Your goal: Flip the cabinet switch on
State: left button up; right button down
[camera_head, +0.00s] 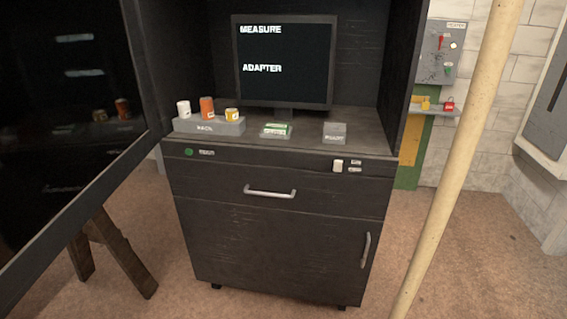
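A dark cabinet (280,240) stands in front of me. A small white rocker switch (338,165) sits on its front strip, toward the right, with two small labels (356,166) beside it. I cannot tell the switch's position at this size. A round green button or lamp (188,152) with a label is at the left end of the same strip. A monitor (285,62) on the cabinet shows the words "MEASURE" and "ADAPTER". Neither of my grippers is in view.
A rack (209,126) with white, orange and yellow items, a green-and-white box (276,130) and a grey block (334,132) stand on the cabinet shelf. An open dark door (75,130) fills the left. A pale pole (460,150) crosses the right side. A wall panel (440,50) hangs behind.

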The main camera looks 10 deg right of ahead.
aim_at(338, 168)
jog(key=u, duration=0.45)
jog(key=i, duration=1.15)
jog(key=z, duration=0.45)
